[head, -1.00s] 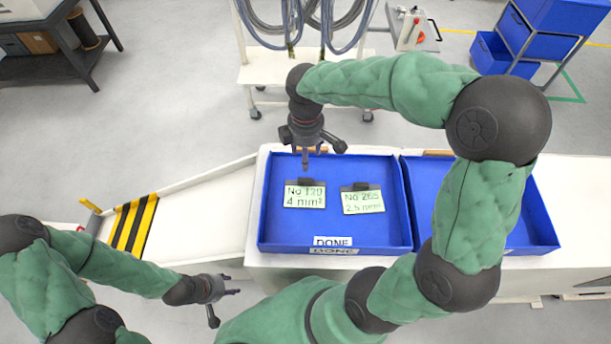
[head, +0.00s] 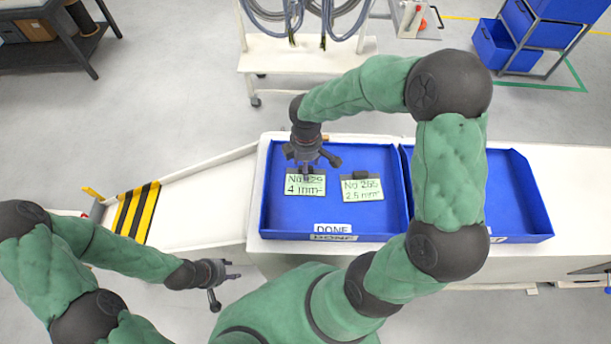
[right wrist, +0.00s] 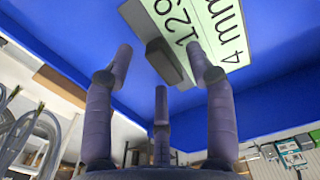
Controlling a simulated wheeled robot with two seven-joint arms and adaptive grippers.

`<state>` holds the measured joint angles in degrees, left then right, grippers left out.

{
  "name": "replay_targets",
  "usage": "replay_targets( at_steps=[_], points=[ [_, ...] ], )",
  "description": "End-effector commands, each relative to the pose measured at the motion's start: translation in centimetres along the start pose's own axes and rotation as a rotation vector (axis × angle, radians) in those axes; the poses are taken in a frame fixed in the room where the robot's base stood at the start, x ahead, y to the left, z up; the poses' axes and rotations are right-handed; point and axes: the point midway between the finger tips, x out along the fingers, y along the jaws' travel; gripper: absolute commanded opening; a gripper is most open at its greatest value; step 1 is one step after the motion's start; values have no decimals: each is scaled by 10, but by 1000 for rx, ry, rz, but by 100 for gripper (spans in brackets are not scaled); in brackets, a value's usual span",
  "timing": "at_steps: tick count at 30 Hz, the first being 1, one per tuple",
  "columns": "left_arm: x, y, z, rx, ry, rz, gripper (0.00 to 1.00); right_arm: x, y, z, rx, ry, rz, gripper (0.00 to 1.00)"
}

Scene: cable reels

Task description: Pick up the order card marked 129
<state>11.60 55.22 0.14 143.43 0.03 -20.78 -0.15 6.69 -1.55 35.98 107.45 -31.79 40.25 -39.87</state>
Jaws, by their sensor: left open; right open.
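The order card marked 129 (head: 306,189) lies in the blue tray labelled DONE (head: 280,220), with "4 mm²" on it and a dark clip at its top edge. My right gripper (head: 310,168) is above the card's top edge and hides part of its number. In the right wrist view the open fingers (right wrist: 160,75) are spread around the dark clip (right wrist: 164,60) of the card (right wrist: 205,30), apart from it. A second card marked 265, 2.5 mm² (head: 362,189), lies to its right. My left gripper (head: 222,278) is open and empty, left of the tray.
Another blue tray (head: 515,190) stands to the right, partly behind my right arm. A white chute with yellow and black stripes (head: 133,212) is at the left. A white cart with hanging cables (head: 300,55) stands behind.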

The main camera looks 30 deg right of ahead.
Motion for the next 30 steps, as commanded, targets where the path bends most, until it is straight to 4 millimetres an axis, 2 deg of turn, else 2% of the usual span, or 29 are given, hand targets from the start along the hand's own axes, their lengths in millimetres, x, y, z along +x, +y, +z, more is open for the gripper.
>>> replay_targets(
  at_steps=[4, 5, 10, 11, 23, 30],
  points=[
    [0, 0, 0, 0, 0, 0, 44, 0, 0, 0, 0, 0, 1, 56],
    [0, 0, 0, 0, 0, 0, 44, 0, 0, 0, 0, 0, 1, 50],
    [0, 0, 0, 0, 0, 0, 44, 0, 0, 0, 0, 0, 1, 2],
    [0, 0, 0, 0, 0, 0, 44, 0, 0, 0, 0, 0, 1, 0],
    [0, 0, 0, 0, 0, 0, 44, -4, 1, 0, 0, 1, 2, 0],
    [2, -1, 0, 0, 0, 0, 44, -27, 2, 0, 2, 2, 5, 0]
  ],
)
